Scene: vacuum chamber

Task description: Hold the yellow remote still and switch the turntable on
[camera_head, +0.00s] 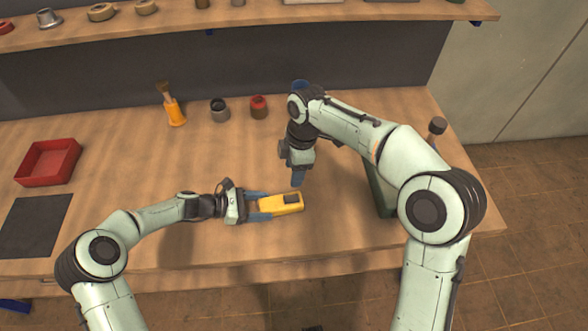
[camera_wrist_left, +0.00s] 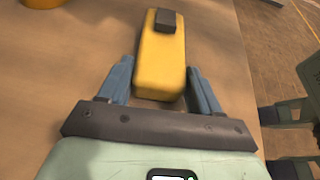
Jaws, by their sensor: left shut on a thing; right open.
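The yellow remote (camera_head: 279,205) has a dark raised block (camera_head: 291,199) near its far end from my left gripper. My left gripper (camera_head: 264,206) comes in from the left with its blue fingers shut on the remote's near end. In the left wrist view the remote (camera_wrist_left: 160,68) lies between the two fingers, with the dark block (camera_wrist_left: 166,21) at its far end. My right gripper (camera_head: 298,181) points down just above and behind the block end, open and empty, apart from the remote as far as I can see. I cannot make out a turntable.
A red tray (camera_head: 48,163) and a dark flat mat (camera_head: 34,226) are at the left. An orange-handled brush (camera_head: 174,110), a grey pot (camera_head: 220,110) and a red pot (camera_head: 259,107) stand at the back. A dark green object (camera_head: 380,190) is partly hidden by my right arm.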

